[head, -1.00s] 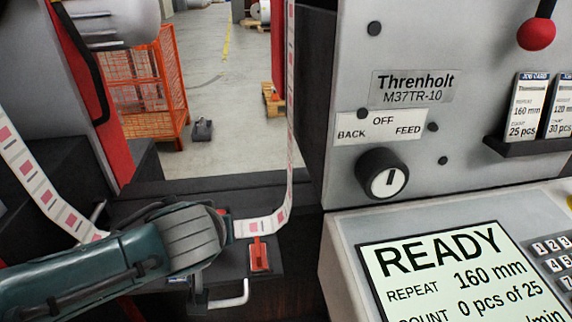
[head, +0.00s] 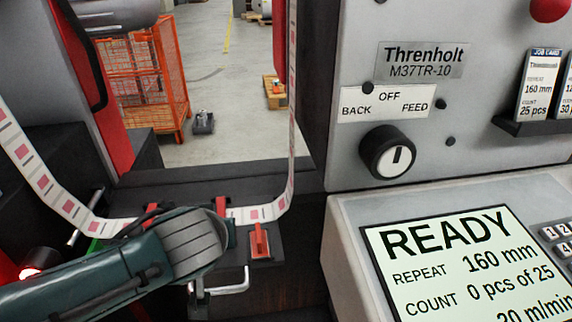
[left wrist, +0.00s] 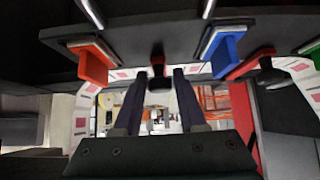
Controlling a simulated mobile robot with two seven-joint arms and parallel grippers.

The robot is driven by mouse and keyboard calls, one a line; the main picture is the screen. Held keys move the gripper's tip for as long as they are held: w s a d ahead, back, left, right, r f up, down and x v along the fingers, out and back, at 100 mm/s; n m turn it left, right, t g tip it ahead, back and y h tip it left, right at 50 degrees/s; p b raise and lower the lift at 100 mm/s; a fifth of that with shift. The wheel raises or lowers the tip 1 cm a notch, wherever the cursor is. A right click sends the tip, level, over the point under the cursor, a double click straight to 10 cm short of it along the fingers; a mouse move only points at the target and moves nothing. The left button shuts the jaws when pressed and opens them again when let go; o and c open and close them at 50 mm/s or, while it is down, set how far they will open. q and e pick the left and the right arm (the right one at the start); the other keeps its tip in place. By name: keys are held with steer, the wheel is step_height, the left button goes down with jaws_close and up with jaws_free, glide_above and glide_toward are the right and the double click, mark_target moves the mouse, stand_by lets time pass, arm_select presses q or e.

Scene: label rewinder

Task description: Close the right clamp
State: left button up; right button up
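The right clamp shows in the head view as a red piece (head: 222,205) at the splice table, largely hidden behind my left gripper. In the left wrist view its red lever with a black knob (left wrist: 158,78) lies between the two spread fingers of my left gripper (left wrist: 160,76). The fingers look apart from the knob; contact cannot be told. In the head view the gripper's fingertips are hidden by my own wrist. The left clamp (left wrist: 262,68) is another red lever with a black knob, clear of the fingers. My right gripper is not in view.
The printed label web (head: 68,207) runs across the table and up. A red tab (head: 260,240) hangs right of my gripper; a blue tab (left wrist: 228,52) hangs between the clamps. The control panel (head: 455,262) reads READY. A metal handle (head: 232,288) sits below.

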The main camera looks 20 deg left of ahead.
arm_select(q)
steer(key=shift+o, duration=1.4)
steer(key=shift+s+d+f, duration=0.15)
steer(key=shift+s+f, duration=0.05)
steer(key=shift+s, duration=0.05)
steer(key=shift+o, duration=0.5)
steer(key=shift+w+r, duration=0.15)
steer(key=shift+r, duration=0.1)
steer(key=shift+d+r+p, duration=0.1)
steer(key=shift+r+p, duration=0.15)
steer(key=shift+p, duration=0.05)
steer(key=p+v, duration=0.3)
steer(key=v, duration=0.6)
steer(key=shift+s, duration=0.3)
steer(key=shift+p, duration=0.35)
